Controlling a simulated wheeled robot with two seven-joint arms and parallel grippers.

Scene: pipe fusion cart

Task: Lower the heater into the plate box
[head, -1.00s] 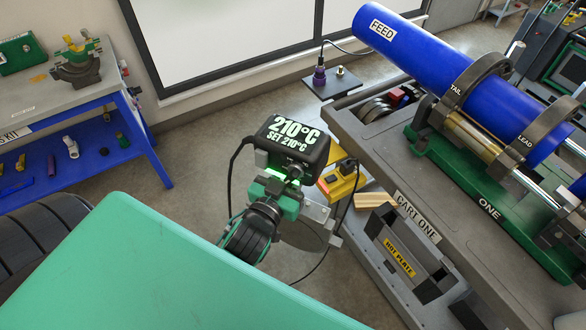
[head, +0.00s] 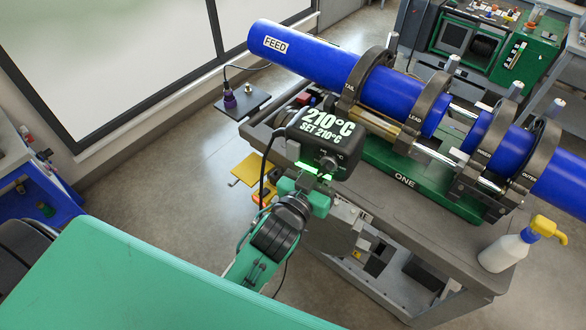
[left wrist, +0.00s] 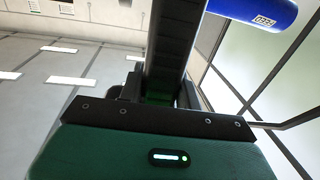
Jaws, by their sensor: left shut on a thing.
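The heater (head: 322,138) has a black head reading 210°C, SET 210°C. My left gripper (head: 308,188) is shut on it just below the head, with a green glow between them. In the head view the heater overlaps the near left part of the cart top. Its plate is mostly hidden behind my arm and gripper. The plate box (head: 382,258) hangs on the near side of the cart, to the lower right of the gripper, its left part covered. In the left wrist view a dark upright bar stands past the green housing; I cannot tell what it is. My right gripper is out of view.
The cart (head: 440,228) carries a green fusion machine (head: 420,185) clamping blue pipes (head: 325,62). A yellow item (head: 250,169) lies left of the cart. Floor is open at left.

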